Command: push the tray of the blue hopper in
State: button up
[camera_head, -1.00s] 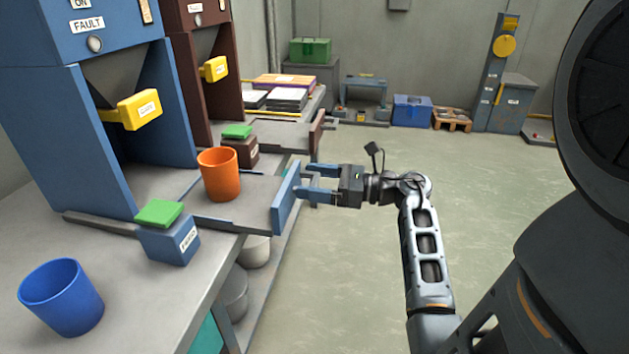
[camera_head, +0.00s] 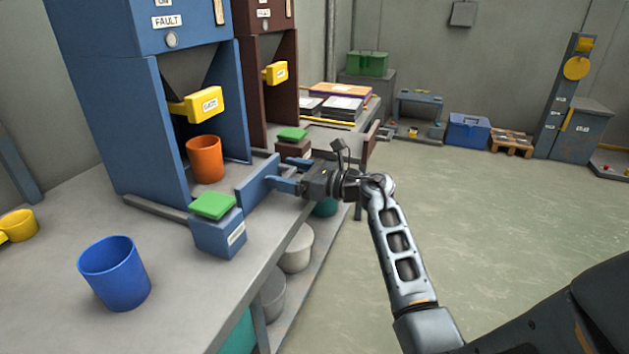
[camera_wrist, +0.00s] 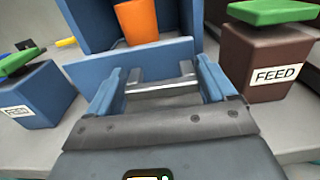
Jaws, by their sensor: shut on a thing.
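The blue hopper (camera_head: 110,95) stands on the bench at the left. Its tray shows a blue front panel (camera_head: 256,180) that sticks out slightly past the hopper's front; it also shows in the wrist view (camera_wrist: 130,62). An orange cup (camera_head: 205,159) stands upright on the tray, under the yellow gate handle (camera_head: 204,104). My gripper (camera_head: 285,184) is at the outer side of the front panel. In the wrist view its blue fingers (camera_wrist: 160,90) are at the two ends of a grey bar handle (camera_wrist: 162,84) and are shut on it.
A blue FEED box with a green top (camera_head: 218,232) stands close beside the tray.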

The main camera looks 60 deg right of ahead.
aim_at(272, 170)
jog(key=shift+w+a+r, duration=0.1)
jog(key=shift+w, duration=0.95)
jog(key=shift+w+a, duration=0.1)
jog(key=shift+w, duration=0.95)
jog(key=o, duration=1.3)
jog(key=s, duration=0.7)
jog(key=shift+s+d, duration=0.35)
